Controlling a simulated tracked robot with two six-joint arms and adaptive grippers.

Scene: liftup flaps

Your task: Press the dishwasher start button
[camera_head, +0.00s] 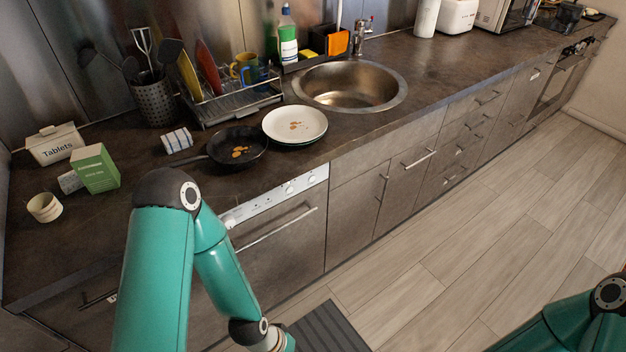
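The dishwasher (285,245) is built in under the counter, with its door shut and a bar handle across the front. Its light control panel (270,199) runs along the top edge and carries knobs and small marks. I cannot tell which mark is the start button. My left arm crosses in front of the panel's left end and hides part of it. The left arm's wrist reaches the bottom edge of the picture, and its gripper is out of view. My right arm shows only at the lower right corner, and its gripper is out of view.
A dark pan (224,149) and a white plate (295,120) with food scraps stand on the counter above the dishwasher. A dish rack (232,102) and a sink (352,88) are behind. A dark mat (327,333) lies on the floor. The floor to the right is clear.

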